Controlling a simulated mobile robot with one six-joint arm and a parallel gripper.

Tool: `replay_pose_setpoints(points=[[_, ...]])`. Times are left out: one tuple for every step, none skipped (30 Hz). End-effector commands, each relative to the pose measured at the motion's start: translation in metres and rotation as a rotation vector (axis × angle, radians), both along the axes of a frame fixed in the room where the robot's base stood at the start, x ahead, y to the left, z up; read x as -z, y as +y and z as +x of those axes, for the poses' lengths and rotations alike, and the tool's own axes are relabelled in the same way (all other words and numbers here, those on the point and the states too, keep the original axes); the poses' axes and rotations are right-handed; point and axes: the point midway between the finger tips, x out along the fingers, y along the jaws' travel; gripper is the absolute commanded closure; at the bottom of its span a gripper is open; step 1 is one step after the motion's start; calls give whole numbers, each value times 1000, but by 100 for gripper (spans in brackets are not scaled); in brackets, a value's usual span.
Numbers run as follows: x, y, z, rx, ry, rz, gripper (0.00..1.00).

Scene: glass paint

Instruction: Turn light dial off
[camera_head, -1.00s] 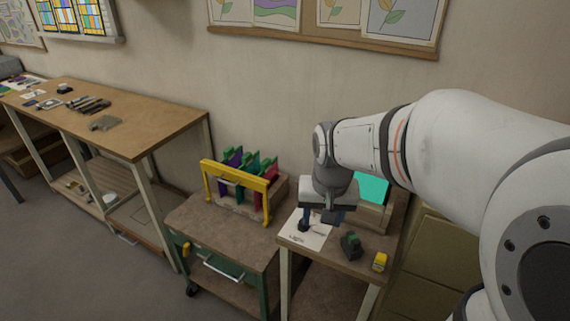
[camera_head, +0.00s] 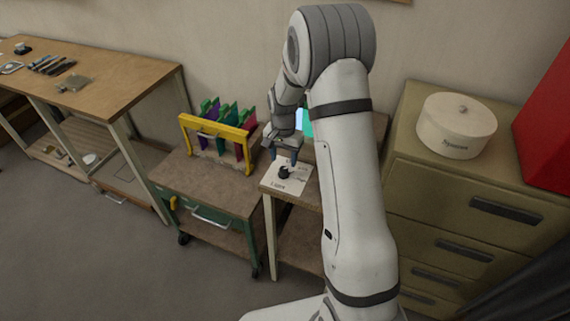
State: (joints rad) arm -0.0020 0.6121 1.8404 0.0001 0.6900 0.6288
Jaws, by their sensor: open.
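The light dial (camera_head: 285,173) is a small dark knob on a white labelled plate (camera_head: 295,186) lying on top of a small side table. The plate's markings are too small to read. My gripper (camera_head: 283,159) points down with its two fingers apart, just above and behind the dial. Nothing shows between the fingers. I cannot tell whether a fingertip touches the dial. A bright panel, teal and pale blue (camera_head: 307,123), glows behind my arm, which partly hides it.
A green cart (camera_head: 209,182) with a yellow-framed rack (camera_head: 217,129) of coloured sheets stands left of the side table. A drawer cabinet (camera_head: 447,180) with a round white box (camera_head: 456,124) stands right. A long wooden workbench (camera_head: 110,84) is at far left. Grey floor is open in front.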

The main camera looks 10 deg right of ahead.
Motion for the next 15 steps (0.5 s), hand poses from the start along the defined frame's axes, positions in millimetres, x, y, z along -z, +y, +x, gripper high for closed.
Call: replay_pose_setpoints(points=[[8, 0, -1, 0, 5, 0, 50], [13, 0, -1, 0, 5, 0, 50], [19, 0, -1, 0, 4, 0, 50], [24, 0, -1, 0, 4, -1, 50], [28, 0, -1, 0, 2, 0, 50], [32, 0, 0, -1, 3, 0, 50], [35, 0, -1, -1, 3, 0, 50], [38, 0, 0, -1, 1, 0, 50], [41, 0, 0, -1, 0, 0, 50], [43, -1, 0, -1, 0, 0, 50], [44, 0, 0, -1, 0, 0, 50], [46, -1, 0, -1, 0, 0, 50], [46, -1, 0, -1, 0, 0, 50], [47, -1, 0, -1, 0, 0, 50], [47, -1, 0, -1, 0, 0, 50]])
